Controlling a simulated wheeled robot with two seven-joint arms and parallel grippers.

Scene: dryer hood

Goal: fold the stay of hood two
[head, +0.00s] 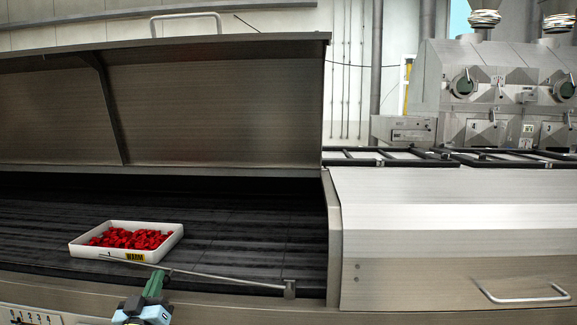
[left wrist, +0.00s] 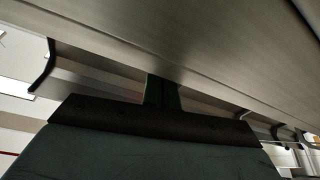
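The open hood (head: 215,110) stands raised at the left of the head view. Its stay (head: 225,278) is a thin metal rod. It runs low and nearly level along the front of the opening, from a small bracket (head: 290,289) at the right to a free end in front of the tray. My left gripper (head: 160,275) is at the rod, its green fingers close together and seemingly shut on it. In the left wrist view the fingers (left wrist: 162,92) show close together below a large metal surface; the rod is not clear there. My right gripper is not in view.
A white tray (head: 83,248) of red pieces, marked WARM, sits on the dark bed (head: 240,240) just behind the rod. A closed metal hood (head: 440,220) with a handle (head: 520,298) stands at the right. A dark strut (head: 108,105) crosses the raised hood's inside.

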